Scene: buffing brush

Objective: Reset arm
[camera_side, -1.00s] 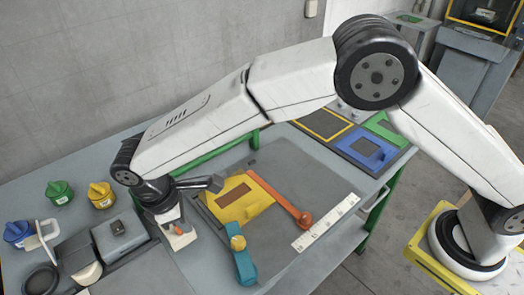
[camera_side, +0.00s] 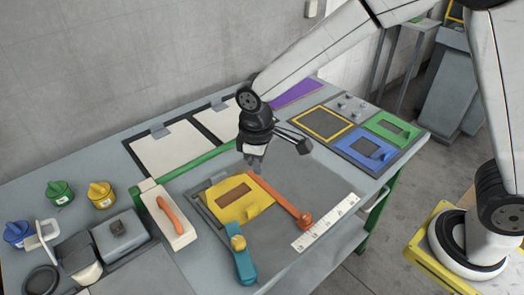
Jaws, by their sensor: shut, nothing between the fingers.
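My gripper (camera_side: 254,168) is shut and empty. It hangs fingers-down above the far edge of the yellow plate, near the top end of an orange-handled tool; whether it touches anything is hard to tell. The yellow plate (camera_side: 225,213) with a brown rectangle lies on the grey work mat (camera_side: 322,190). The orange-handled tool (camera_side: 278,200) lies slanting along the plate's right side. A brush (camera_side: 182,234) with an orange handle and a pale block lies to the left, apart from my gripper.
A teal tool (camera_side: 244,266) and a white ruler (camera_side: 325,222) lie near the front edge. Blue (camera_side: 17,233), green (camera_side: 59,192) and yellow (camera_side: 101,194) pots stand at left. Blue (camera_side: 366,149) and green (camera_side: 392,127) panels lie at right. The mat's right part is clear.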

